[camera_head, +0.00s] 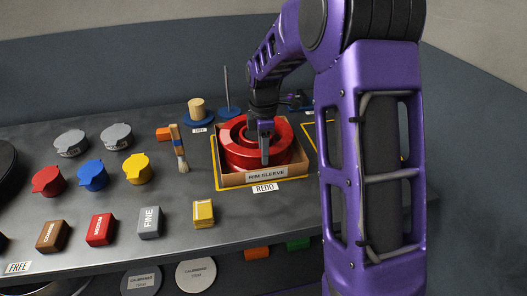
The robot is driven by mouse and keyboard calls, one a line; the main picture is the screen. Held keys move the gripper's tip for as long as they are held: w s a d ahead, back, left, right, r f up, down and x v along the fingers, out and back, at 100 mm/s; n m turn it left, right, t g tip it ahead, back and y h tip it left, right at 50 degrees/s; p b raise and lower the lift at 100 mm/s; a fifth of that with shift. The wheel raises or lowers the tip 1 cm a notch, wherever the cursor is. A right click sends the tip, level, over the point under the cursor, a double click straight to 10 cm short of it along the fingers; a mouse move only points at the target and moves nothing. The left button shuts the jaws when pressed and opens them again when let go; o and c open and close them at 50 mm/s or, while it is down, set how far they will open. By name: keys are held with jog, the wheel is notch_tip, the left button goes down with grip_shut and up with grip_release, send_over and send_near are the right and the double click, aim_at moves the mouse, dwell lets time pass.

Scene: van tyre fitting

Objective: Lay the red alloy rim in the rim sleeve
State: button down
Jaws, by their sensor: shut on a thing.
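The red alloy rim (238,155) lies flat inside the rim sleeve (235,180), an open cardboard-coloured box with a "RIM SLEEVE" label on its front. My gripper (265,150) reaches down over the rim's middle and right part and is shut on it. The rim shows above the sleeve's front wall. Whether it rests on the sleeve's floor is hidden. Part of the rim is behind my gripper.
A "REDO" label (265,188) lies before the sleeve. A brush (179,150) and yellow block (204,213) are close by on the left. A blue-based spindle (229,108) stands behind. Lidded pots and blocks fill the bench's left side. My arm hides the right.

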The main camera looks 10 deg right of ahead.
jog(key=shift+c, duration=2.2)
grip_release()
jog(key=shift+f, duration=0.1)
notch_tip(320, 180, up, 12)
jog(key=p, duration=0.2)
jog(key=shift+r, duration=0.2)
jog(key=shift+s, duration=0.1)
